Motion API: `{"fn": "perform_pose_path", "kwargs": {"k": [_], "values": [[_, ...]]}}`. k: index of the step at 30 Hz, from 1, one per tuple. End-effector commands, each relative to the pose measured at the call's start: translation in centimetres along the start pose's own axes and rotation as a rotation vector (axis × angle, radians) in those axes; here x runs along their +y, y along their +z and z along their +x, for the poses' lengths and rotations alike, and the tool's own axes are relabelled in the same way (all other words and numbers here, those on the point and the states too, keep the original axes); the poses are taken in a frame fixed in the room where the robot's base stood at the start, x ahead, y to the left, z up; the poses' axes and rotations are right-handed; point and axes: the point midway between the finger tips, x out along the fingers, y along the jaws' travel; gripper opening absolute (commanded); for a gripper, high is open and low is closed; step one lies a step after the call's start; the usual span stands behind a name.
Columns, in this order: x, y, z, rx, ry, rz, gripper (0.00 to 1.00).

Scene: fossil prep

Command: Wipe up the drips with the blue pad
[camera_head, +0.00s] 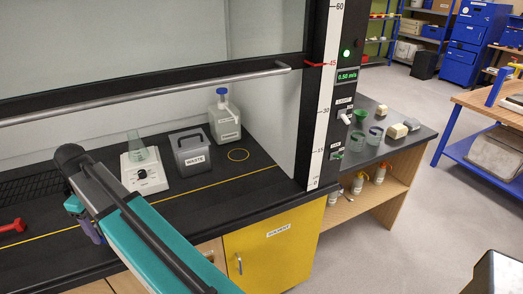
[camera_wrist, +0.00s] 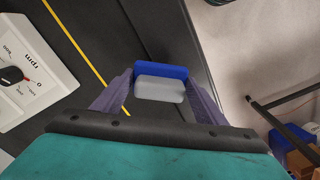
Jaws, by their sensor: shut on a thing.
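The blue pad (camera_wrist: 161,70), blue on one side with a light grey block against it, is between the two purple fingers of my gripper (camera_wrist: 160,86) in the wrist view. My gripper is shut on it, over the dark bench top. In the head view my gripper (camera_head: 82,220) shows only partly beside my teal arm, over the front of the bench; the pad is hidden there. I can make out no drips in either view.
A yellow ring (camera_head: 238,155) marks the surface. A red tool (camera_head: 12,227) lies left. The raised sash bar (camera_head: 150,92) crosses above.

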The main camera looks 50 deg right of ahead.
Motion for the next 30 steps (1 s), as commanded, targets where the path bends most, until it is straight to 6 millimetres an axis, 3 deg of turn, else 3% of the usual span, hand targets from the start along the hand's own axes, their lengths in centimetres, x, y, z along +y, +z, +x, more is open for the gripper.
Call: {"fn": "perform_pose_path", "kwargs": {"k": [5,14,23,30], "values": [[3.4,1.1,-0.5,0.000,0.000,0.064,0.45],[11.6,4.9,-1.1,-0.001,0.000,0.232,0.45],[19.7,10.2,-1.6,-0.001,0.000,0.406,0.45],[25.7,15.4,-2.0,-0.001,0.000,0.545,0.45]]}}
